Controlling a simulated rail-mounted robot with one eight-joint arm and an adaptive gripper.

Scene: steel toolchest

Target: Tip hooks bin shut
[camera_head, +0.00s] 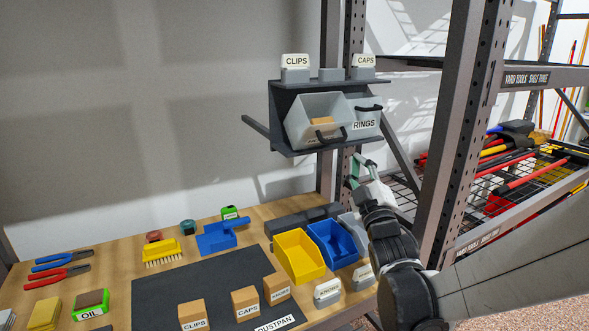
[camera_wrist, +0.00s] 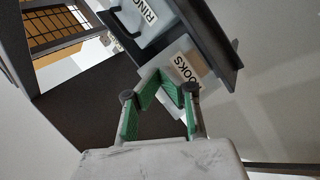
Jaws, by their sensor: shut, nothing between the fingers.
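The hooks bin (camera_head: 300,115) is a pale translucent bin in the dark wall rack, tilted forward and open. A brown box (camera_head: 320,121) shows inside it, and a dark handle crosses its partly hidden front label. In the wrist view the HOOKS label (camera_wrist: 184,69) shows just beyond my fingertips, so the bin front (camera_wrist: 160,66) is close. My gripper (camera_head: 359,165) is below and to the right of the bin in the head view. Its green-padded fingers (camera_wrist: 169,82) are shut and empty. I cannot tell whether they touch the bin.
The RINGS bin (camera_head: 362,117) sits upright right beside the hooks bin. Small CLIPS (camera_head: 296,62) and CAPS (camera_head: 364,62) label holders stand on the rack top. The bench below holds yellow (camera_head: 299,256) and blue (camera_head: 333,246) bins.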

